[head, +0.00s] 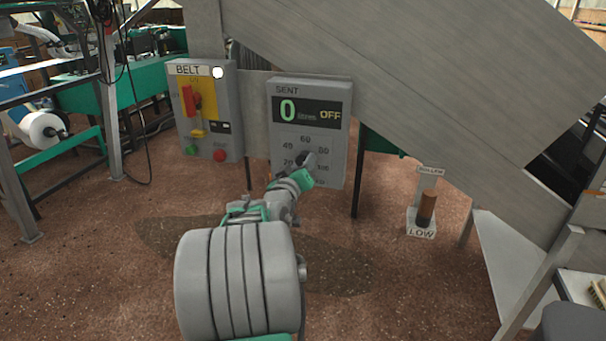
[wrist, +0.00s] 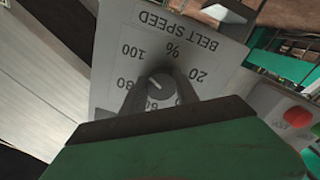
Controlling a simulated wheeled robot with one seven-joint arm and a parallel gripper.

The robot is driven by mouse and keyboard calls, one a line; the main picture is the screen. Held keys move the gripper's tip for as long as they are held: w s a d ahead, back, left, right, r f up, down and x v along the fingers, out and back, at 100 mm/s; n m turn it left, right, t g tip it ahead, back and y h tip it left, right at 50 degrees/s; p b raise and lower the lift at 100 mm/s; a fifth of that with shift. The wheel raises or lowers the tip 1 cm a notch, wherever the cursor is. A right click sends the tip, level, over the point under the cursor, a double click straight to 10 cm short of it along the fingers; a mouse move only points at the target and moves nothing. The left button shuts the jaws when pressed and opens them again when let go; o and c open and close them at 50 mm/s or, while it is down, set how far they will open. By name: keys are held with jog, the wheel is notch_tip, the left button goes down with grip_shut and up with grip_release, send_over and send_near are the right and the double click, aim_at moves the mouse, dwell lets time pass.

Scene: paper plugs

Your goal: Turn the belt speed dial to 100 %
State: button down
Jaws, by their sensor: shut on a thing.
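The belt speed dial (wrist: 161,88) is a dark grey round knob on a grey panel (wrist: 112,20), seen upside down in the wrist view. My gripper (wrist: 159,93) has one finger on each side of the knob and is shut on it. Around the knob I read 20, 60, 80 and 100, with a % sign. A short pale mark on the knob's face seems to slant toward the 80–100 side; its exact setting is unclear. In the head view my gripper (head: 303,168) partly covers the dial. The display (head: 306,112) above shows a green 0 and OFF.
Left of the panel is a BELT box (head: 207,140) with a red switch on a yellow plate and green and red buttons. At right a brown-handled lever (head: 426,207) stands at a LOW label. A large grey sloping chute (head: 430,70) hangs above.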

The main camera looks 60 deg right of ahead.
jog(key=shift+f+m+b, duration=0.1)
jog(key=shift+m+b, duration=0.25)
jog(key=shift+m, duration=0.05)
jog(key=c, duration=0.9)
grip_release()
jog(key=a, duration=0.2)
jog(key=s+a, duration=0.1)
jog(key=a, duration=0.4)
jog(key=shift+s+a, duration=0.15)
jog(key=shift+a, duration=0.2)
